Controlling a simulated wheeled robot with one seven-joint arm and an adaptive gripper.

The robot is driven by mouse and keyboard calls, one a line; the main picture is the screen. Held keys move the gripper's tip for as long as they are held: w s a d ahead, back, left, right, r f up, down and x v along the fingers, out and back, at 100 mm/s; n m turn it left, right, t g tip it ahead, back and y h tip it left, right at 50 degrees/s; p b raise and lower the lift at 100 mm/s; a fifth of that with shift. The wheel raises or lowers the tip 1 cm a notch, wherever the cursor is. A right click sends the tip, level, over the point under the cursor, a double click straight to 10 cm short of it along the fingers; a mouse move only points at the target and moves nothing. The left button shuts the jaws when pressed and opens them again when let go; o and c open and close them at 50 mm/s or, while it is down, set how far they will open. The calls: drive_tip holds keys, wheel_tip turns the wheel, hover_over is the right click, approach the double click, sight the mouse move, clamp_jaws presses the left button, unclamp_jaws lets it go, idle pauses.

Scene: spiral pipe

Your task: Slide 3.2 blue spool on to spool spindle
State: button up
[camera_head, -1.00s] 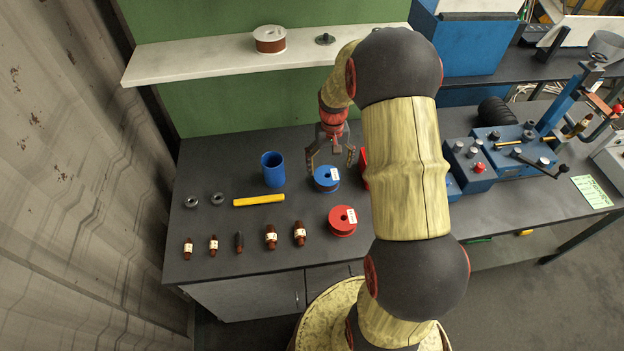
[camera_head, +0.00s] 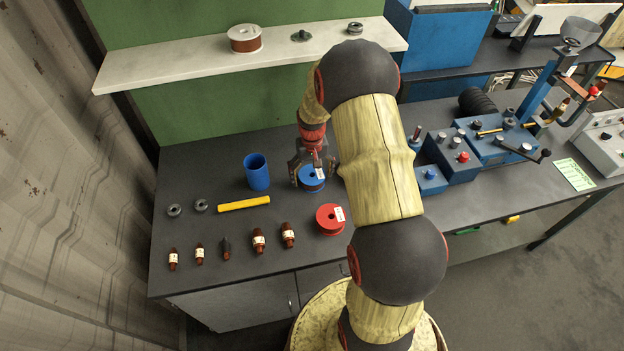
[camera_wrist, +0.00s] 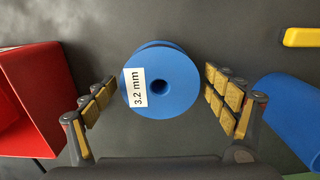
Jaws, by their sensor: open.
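The blue spool (camera_head: 312,178) lies flat on the dark bench, and its "3.2 mm" label and centre hole face up in the wrist view (camera_wrist: 172,84). My gripper (camera_head: 311,174) is lowered at the spool. In the wrist view my gripper (camera_wrist: 160,97) is open, with a yellow-padded finger on each side of the spool. A gap shows between the spool and the right pads; the left pads are very near its edge, and I cannot tell if they touch. No spindle can be clearly identified; a small dark piece with an upright post (camera_head: 301,36) stands on the shelf.
A red spool (camera_head: 330,218) lies in front of the blue one. A blue cup (camera_head: 256,171) and yellow bar (camera_head: 243,203) are to its left. Several brown bottles (camera_head: 258,241) line the front. A red bin (camera_wrist: 35,95) is close by. The white shelf (camera_head: 180,66) holds a brown spool (camera_head: 245,38).

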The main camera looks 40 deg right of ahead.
drive_tip(key=shift+c, duration=1.1)
drive_tip(key=c, duration=1.9)
